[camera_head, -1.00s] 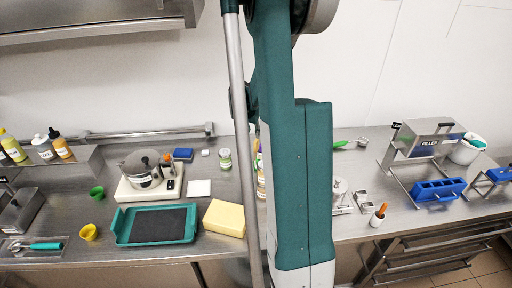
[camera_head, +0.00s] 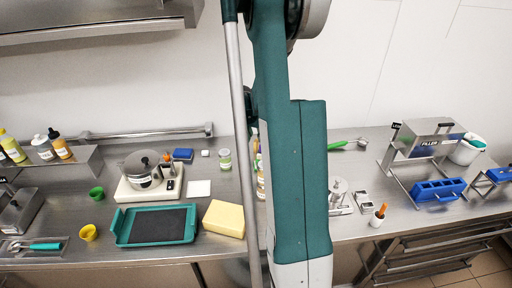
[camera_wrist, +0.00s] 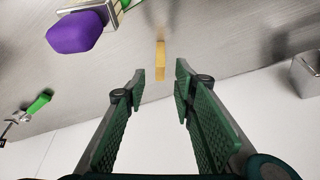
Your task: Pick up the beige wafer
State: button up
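A slim, upright-looking tan-yellow piece, which I take to be the beige wafer (camera_wrist: 160,60), shows in the wrist view on the steel worktop, beyond my fingertips. My gripper (camera_wrist: 158,82) is open and empty, its two green padded fingers spread on either side of the line to the wafer. The wafer lies between the fingers as seen in the picture, and no finger touches it. In the head view my arm covers the middle of the worktop. I cannot make out the wafer or my gripper there.
In the wrist view a purple block (camera_wrist: 75,32) is upper left, a green-handled tool (camera_wrist: 38,103) left and a metal box (camera_wrist: 305,75) right. In the head view a yellow block (camera_head: 224,218), teal tray (camera_head: 122,238), blue mould (camera_head: 438,190) and orange-topped white container (camera_head: 377,219) flank my arm.

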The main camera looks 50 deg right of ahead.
aim_at(256, 141)
dwell(0.4)
jog(key=shift+x, duration=2.7)
jog(key=shift+r, duration=0.1)
jog(key=c, duration=0.8)
